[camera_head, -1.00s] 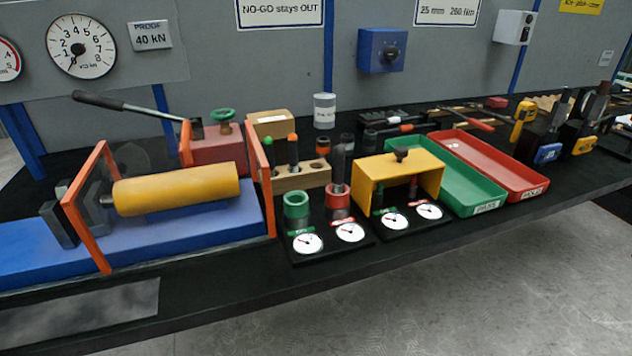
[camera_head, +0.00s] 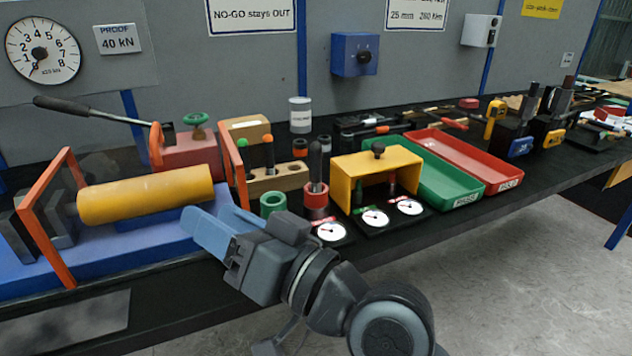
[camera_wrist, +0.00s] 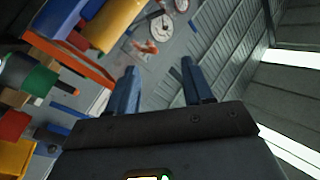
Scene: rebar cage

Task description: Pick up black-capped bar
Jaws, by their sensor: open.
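A dark upright bar with a black top (camera_head: 315,163) stands in the red ring (camera_head: 315,200) on the bench; I take it as the black-capped bar. A similar black-topped piece (camera_head: 324,147) stands behind it, too small to make out well. My gripper (camera_head: 204,205) is open and empty, in front of the blue press bed and left of the bar. In the wrist view my two blue fingers (camera_wrist: 158,72) are spread with nothing between them. I cannot pick out the bar in the wrist view.
The yellow cylinder (camera_head: 145,194) and orange frame (camera_head: 242,168) are near my fingers. A green ring (camera_head: 273,202), dial gauges (camera_head: 375,218) and a yellow bridge (camera_head: 345,177) stand close to the bar. Green (camera_head: 473,194) and red (camera_head: 512,185) trays lie right.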

